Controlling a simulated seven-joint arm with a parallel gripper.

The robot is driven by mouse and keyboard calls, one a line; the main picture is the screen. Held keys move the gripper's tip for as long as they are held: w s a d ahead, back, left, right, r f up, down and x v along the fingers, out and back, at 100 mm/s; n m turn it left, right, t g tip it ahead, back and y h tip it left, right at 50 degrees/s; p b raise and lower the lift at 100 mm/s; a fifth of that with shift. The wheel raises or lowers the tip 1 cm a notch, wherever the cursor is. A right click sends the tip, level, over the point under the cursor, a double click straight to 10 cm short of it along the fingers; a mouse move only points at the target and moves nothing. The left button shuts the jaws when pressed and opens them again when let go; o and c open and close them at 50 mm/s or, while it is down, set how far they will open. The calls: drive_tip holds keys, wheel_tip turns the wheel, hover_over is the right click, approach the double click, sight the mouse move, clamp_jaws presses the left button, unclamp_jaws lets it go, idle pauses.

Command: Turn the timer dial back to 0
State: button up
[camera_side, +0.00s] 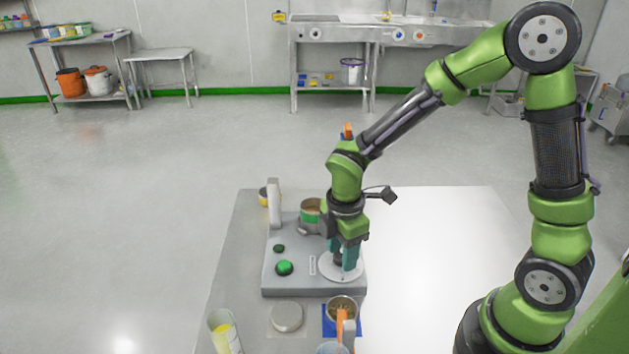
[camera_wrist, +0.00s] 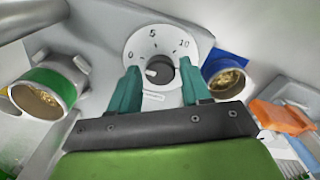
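The timer dial (camera_wrist: 140,41) is a white disc with 0, 5 and 10 printed on it and a dark round knob (camera_wrist: 163,72) at its middle. A pale pointer mark sits on the knob's left side, roughly toward the 0 side; its exact reading is unclear. In the side view the dial plate (camera_side: 326,272) lies at the front right of a grey machine base. My gripper (camera_wrist: 159,72) is open, its two teal fingers on either side of the knob, with gaps visible to it. In the side view my gripper (camera_side: 344,262) points down over the dial and partly hides the knob.
The machine base (camera_side: 290,254) carries a green button (camera_side: 285,268) and a green-banded pot (camera_side: 310,212). A cup of granules (camera_side: 341,303) on a blue mat, an orange-handled item (camera_side: 341,326), a grey round lid (camera_side: 287,317) and a yellow-filled beaker (camera_side: 222,330) stand in front. The white tabletop is clear at right.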

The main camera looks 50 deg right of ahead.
sight(341, 254)
drive_tip(key=shift+o, duration=0.9)
wheel_tip(341, 254, up, 17)
drive_tip(key=s+d+r+m+t+y, duration=0.2)
drive_tip(key=s+m+t, duration=0.5)
drive_tip(key=m, duration=1.1)
drive_tip(key=shift+s+d+r+m, duration=0.2)
drive_tip(key=shift+s+d+m, duration=0.2)
drive_tip(key=shift+s+d, duration=0.55)
